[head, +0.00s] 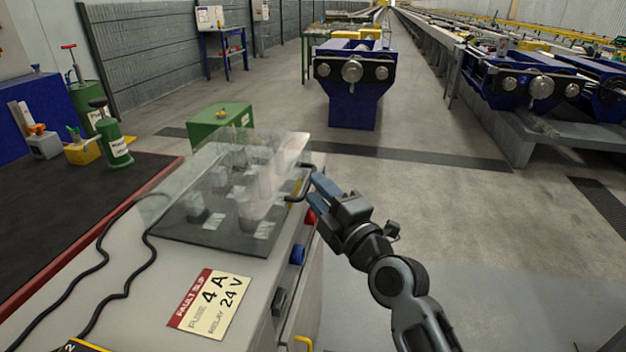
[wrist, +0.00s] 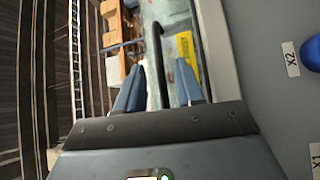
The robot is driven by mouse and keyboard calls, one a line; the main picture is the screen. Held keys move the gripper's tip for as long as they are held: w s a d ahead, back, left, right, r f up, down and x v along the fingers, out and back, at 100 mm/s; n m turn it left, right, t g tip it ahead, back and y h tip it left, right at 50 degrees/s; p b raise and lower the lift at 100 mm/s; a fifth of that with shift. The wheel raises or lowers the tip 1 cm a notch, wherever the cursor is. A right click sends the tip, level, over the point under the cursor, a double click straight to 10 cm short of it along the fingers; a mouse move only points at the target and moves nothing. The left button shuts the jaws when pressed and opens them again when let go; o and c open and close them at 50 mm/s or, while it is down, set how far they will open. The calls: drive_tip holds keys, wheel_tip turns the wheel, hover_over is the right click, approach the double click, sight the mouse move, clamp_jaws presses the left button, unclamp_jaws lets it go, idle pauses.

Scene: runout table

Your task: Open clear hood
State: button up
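The clear hood (head: 232,165) sits lowered over a dark panel on top of the grey cabinet, with blurred pale parts visible through it. Its dark bar handle (head: 302,184) is on the hood's right side. My gripper (head: 316,190) is right beside the handle, reaching in from the right. In the wrist view, the handle (wrist: 156,60) runs between the two blue fingers, with a gap visible on both sides. The fingers are apart and do not appear closed on it. How deep the handle lies between the fingers is hard to tell.
A fault slip (head: 209,303) reading 4 A and 24 V lies on the cabinet top (head: 150,270), near black cables. A red knob (head: 310,216) and blue knob (head: 297,254) are on its right side. A green box (head: 220,124) stands behind. The floor to the right is clear.

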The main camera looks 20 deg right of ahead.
drive_tip(key=shift+w+a+r, duration=0.1)
drive_tip(key=shift+w, duration=0.5)
drive_tip(key=shift+w+a+r, duration=0.1)
drive_tip(key=shift+w, duration=0.5)
drive_tip(key=shift+f, duration=0.1)
drive_tip(key=shift+c, duration=0.5)
clamp_jaws()
